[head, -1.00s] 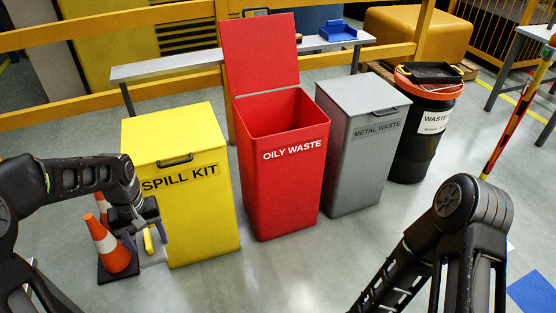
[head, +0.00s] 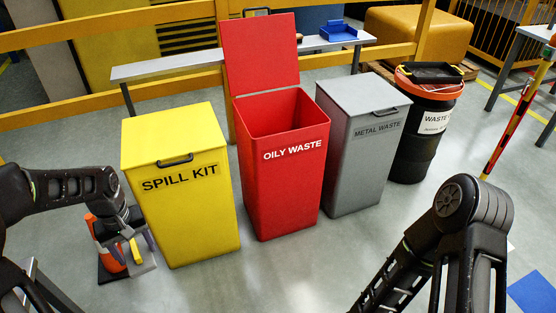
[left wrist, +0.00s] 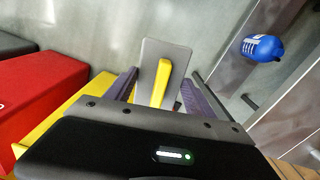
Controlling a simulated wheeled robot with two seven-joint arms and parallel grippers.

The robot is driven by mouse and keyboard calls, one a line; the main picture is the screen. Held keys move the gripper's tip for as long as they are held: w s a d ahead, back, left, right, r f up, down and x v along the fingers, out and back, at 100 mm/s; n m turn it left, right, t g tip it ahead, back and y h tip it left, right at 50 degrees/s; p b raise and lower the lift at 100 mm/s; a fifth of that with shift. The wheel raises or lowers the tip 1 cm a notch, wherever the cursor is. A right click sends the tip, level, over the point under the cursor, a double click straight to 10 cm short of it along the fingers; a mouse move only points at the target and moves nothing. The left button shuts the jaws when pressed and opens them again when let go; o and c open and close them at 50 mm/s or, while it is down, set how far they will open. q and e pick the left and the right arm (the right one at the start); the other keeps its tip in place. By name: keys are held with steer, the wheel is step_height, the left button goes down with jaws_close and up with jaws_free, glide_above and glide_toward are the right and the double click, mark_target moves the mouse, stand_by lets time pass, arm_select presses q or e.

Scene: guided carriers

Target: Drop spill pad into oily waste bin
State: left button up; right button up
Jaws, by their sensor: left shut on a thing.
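My left gripper (head: 137,249) is shut on the spill pad, a flat grey piece (head: 146,268) with a yellow grip, held left of the spill kit bin. In the left wrist view the grey pad (left wrist: 176,53) and its yellow grip lie between the fingers (left wrist: 163,88). The red oily waste bin (head: 281,185) stands in the middle of the head view, lid up and top open. Its inside floor is hidden. The pad is apart from it, with the yellow spill kit bin (head: 190,215) between them. My right gripper is out of view; only its arm shows.
The spill kit bin's lid is shut. A grey metal waste bin (head: 364,165) and a black waste drum (head: 424,130) stand right of the red bin. An orange cone (head: 106,236) is partly hidden behind my left gripper. Floor in front of the bins is clear.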

arm_select(q)
steer(key=w+d+f+m, duration=0.1)
steer(key=d+f+m, duration=0.2)
steer(key=d, duration=0.5)
steer(key=w+d+f+m, duration=0.1)
steer(key=d+f+m, duration=0.2)
steer(key=d+f, duration=0.2)
steer(key=d, duration=0.3)
steer(key=shift+w+d, duration=0.15)
steer(key=shift+w, duration=0.25)
